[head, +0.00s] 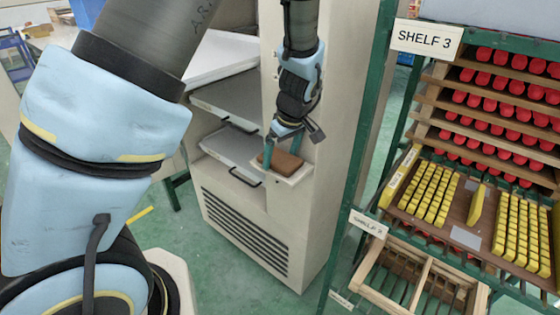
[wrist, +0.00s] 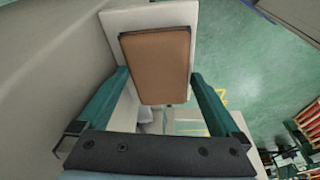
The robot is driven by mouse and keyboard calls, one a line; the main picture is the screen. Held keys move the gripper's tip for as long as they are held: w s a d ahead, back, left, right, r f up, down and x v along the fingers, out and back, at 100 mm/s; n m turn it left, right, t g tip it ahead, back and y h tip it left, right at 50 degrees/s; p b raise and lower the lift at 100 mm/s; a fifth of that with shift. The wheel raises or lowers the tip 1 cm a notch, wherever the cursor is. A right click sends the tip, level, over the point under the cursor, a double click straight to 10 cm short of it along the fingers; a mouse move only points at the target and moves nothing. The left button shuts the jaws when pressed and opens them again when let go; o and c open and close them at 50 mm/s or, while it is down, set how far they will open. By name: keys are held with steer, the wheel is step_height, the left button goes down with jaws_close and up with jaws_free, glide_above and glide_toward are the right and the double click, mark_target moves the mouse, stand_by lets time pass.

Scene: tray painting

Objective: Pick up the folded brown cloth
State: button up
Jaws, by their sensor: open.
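The folded brown cloth (head: 281,162) is a flat rectangular pad lying on a small white ledge (head: 299,177) on the side of the white cabinet. In the wrist view the cloth (wrist: 158,62) shows between and beyond the two green fingers, with the white ledge (wrist: 112,24) under it. My gripper (head: 283,152) is open, its fingers at the cloth in the head view. In the wrist view my gripper (wrist: 160,80) has one finger on each side of the cloth's near part. I cannot tell whether either finger touches it.
The cabinet (head: 325,215) stands directly behind the ledge, with grey trays (head: 232,145) in its open side. To the right, a green-framed rack (head: 375,110) holds red pieces and yellow blocks (head: 428,192). Green floor (wrist: 240,60) is open beside the ledge.

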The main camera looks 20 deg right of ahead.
mark_target(278, 160)
steer(key=shift+f, duration=0.25)
steer(key=c, duration=1)
steer(key=shift+r, duration=0.1)
steer(key=shift+r, duration=0.25)
steer(key=shift+s+a+r+b, duration=0.1)
steer(key=shift+a+r+b, duration=0.1)
steer(key=shift+b, duration=0.35)
steer(key=r, duration=0.2)
steer(key=r+b, duration=0.1)
steer(key=r, duration=0.3)
steer(key=shift+s+a+r+b, duration=0.15)
steer(key=shift+s+a+b, duration=0.1)
steer(key=shift+a+b, duration=0.1)
steer(key=s+a+b, duration=0.1)
steer(key=s+a, duration=0.3)
steer(key=a, duration=0.4)
steer(key=s+a+b, duration=0.2)
steer(key=s+a, duration=0.3)
steer(key=a, duration=0.3)
steer(key=shift+a, duration=0.2)
